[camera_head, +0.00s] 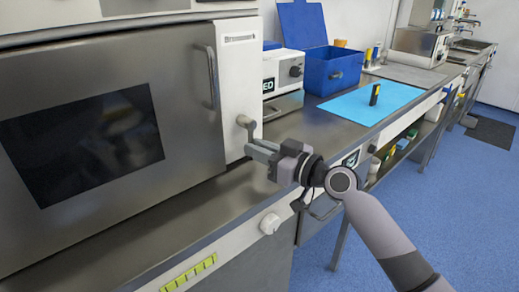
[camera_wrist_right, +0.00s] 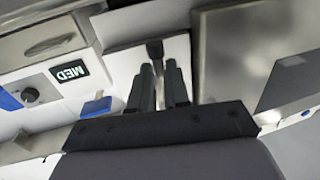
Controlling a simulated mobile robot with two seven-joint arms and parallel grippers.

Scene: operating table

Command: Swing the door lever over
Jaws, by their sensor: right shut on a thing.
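The door lever (camera_head: 245,122) is a small grey lever on the white panel to the right of a large steel door (camera_head: 185,70). The door looks closed. My right gripper (camera_head: 258,148) reaches in from the right and is shut on the lever's lower end. In the right wrist view the dark tip of the lever (camera_wrist_right: 155,49) shows between the two fingers of the gripper (camera_wrist_right: 160,72). The fingers hide part of the lever. My left gripper is in neither view.
A vertical door handle (camera_head: 211,78) stands left of the lever. A white device marked MED (camera_head: 283,72), an open blue box (camera_head: 333,72) and a blue mat (camera_head: 350,104) with a dark and yellow item (camera_head: 375,94) are on the counter to the right. A white knob (camera_head: 269,223) is below.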

